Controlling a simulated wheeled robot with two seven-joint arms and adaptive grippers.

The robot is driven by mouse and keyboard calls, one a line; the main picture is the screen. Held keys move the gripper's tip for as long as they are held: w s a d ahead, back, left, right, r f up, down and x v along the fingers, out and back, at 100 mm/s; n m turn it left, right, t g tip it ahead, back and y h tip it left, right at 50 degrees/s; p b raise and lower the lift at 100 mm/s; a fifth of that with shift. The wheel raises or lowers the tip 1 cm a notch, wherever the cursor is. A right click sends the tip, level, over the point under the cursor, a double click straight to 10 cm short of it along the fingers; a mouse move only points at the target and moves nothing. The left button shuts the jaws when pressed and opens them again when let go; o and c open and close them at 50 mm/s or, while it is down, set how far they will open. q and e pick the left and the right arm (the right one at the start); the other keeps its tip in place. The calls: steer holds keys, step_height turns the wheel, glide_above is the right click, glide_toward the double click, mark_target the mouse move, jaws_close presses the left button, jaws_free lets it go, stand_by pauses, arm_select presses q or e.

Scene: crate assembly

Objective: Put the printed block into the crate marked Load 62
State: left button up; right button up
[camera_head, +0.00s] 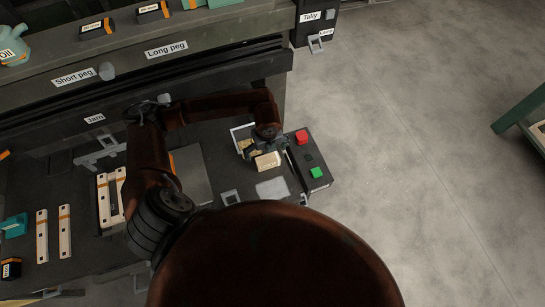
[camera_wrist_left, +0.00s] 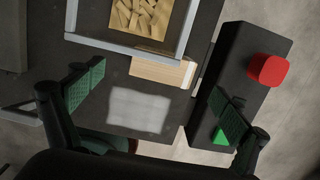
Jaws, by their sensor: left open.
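The printed block (camera_head: 267,162) is pale wood with dark marks on its face, near the right end of the dark bench. It also shows in the left wrist view (camera_wrist_left: 162,70), lying beside the grey wall of a tray-like crate (camera_wrist_left: 120,45) that holds loose wood pieces. This crate shows in the head view (camera_head: 236,130), partly hidden by my arm. I cannot read a Load 62 mark. My left gripper (camera_head: 268,149) is over the block with its fingers apart and empty; the block lies beyond the fingertips in the wrist view. My right gripper is not in view.
A dark control box with a red button (camera_head: 301,137) and a green button (camera_head: 316,173) stands right of the block. A pale square patch (camera_head: 272,188) lies on the bench nearby. Long pale strips (camera_head: 65,230) lie at the left.

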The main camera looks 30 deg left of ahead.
mark_target(268, 159)
arm_select(q)
steer(key=shift+w+f, duration=0.15)
steer(key=shift+f, duration=0.7)
step_height(268, 159, down, 7)
steer(key=shift+w+r, duration=0.1)
steer(key=shift+w, duration=0.05)
steer(key=shift+d, duration=0.1)
steer(key=c, duration=1.5)
steer(key=shift+o, duration=0.2)
steer(key=shift+r, duration=0.1)
steer(key=shift+r, duration=0.1)
